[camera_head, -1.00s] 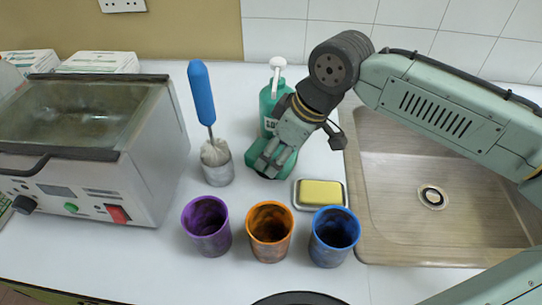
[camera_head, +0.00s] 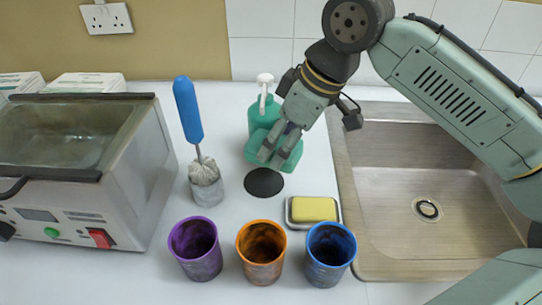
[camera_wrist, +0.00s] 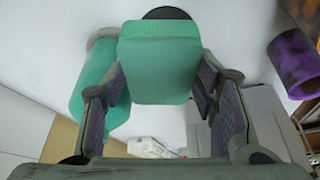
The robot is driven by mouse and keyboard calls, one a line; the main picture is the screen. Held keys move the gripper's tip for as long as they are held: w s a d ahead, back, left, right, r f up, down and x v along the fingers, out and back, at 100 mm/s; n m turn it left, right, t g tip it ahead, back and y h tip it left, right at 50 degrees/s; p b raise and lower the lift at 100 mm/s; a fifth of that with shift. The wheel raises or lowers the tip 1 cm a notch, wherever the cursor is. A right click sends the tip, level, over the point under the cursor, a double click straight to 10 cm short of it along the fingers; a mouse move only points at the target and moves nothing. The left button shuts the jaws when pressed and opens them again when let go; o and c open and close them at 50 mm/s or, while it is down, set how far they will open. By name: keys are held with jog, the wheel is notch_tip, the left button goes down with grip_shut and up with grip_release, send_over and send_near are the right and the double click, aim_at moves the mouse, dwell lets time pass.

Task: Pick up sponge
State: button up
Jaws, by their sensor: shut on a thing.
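A green block, which looks like the sponge (camera_head: 255,151), is between the fingers of my gripper (camera_head: 279,154), just in front of the green pump bottle (camera_head: 262,115). In the wrist view the sponge (camera_wrist: 159,62) sits squarely between the two fingers of my gripper (camera_wrist: 160,84), which are shut on its sides. The sponge appears lifted off the counter, behind a black disc (camera_head: 264,183). The sponge hides the lower part of the bottle in the head view.
A yellow bar (camera_head: 313,209) lies in a metal dish. Purple (camera_head: 195,248), orange (camera_head: 261,252) and blue (camera_head: 330,254) cups stand in front. A blue-handled brush (camera_head: 189,110) stands in a holder beside the metal bath (camera_head: 130,215). The sink (camera_head: 385,235) is right.

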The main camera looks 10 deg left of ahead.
jog(key=w+d+b, duration=0.1)
jog(key=d, duration=0.7)
jog(key=w+d+b, duration=0.2)
jog(key=d, duration=0.7)
jog(key=shift+w, duration=0.25)
jog(key=shift+o, duration=1.3)
jog(key=c, duration=0.5)
